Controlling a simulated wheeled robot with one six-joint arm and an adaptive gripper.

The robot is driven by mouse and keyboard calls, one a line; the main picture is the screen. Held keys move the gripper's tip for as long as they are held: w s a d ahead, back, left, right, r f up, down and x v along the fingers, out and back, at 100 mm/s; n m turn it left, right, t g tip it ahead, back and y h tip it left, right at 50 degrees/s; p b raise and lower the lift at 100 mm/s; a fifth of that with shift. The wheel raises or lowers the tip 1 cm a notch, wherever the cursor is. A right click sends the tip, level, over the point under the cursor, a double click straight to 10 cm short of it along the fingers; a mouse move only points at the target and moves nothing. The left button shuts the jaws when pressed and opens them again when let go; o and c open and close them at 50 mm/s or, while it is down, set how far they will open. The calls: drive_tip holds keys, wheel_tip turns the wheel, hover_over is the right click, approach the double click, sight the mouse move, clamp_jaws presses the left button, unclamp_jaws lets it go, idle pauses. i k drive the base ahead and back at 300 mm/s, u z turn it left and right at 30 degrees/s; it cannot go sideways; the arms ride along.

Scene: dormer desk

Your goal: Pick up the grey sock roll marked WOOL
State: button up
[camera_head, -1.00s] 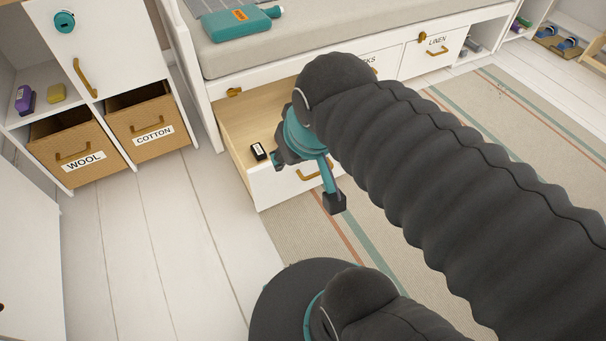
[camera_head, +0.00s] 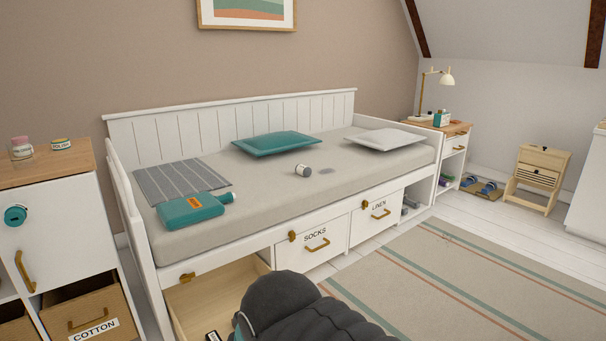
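A small pale roll (camera_head: 303,170) with a dark part lies on the mattress of the daybed, right of the teal hot-water bottle. I cannot read a marking on it, so I cannot tell whether it is the grey WOOL sock roll. A small dark item with a white label (camera_head: 213,336) shows at the bottom edge, in the open drawer (camera_head: 205,300) under the bed; its label is not readable. My dark, ribbed arm covers part of this drawer. My gripper is below the picture and hidden.
The closed SOCKS drawer (camera_head: 318,245) and LINEN drawer (camera_head: 376,212) sit in the bed front. The mattress also holds a teal hot-water bottle (camera_head: 190,212), a striped cloth (camera_head: 180,182) and two pillows. A COTTON basket (camera_head: 88,310) stands at left. The striped rug (camera_head: 470,265) is clear.

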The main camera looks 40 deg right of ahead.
sight(306, 172)
drive_tip(key=z, duration=1.9)
drive_tip(key=i, duration=3)
drive_tip(key=u, duration=3)
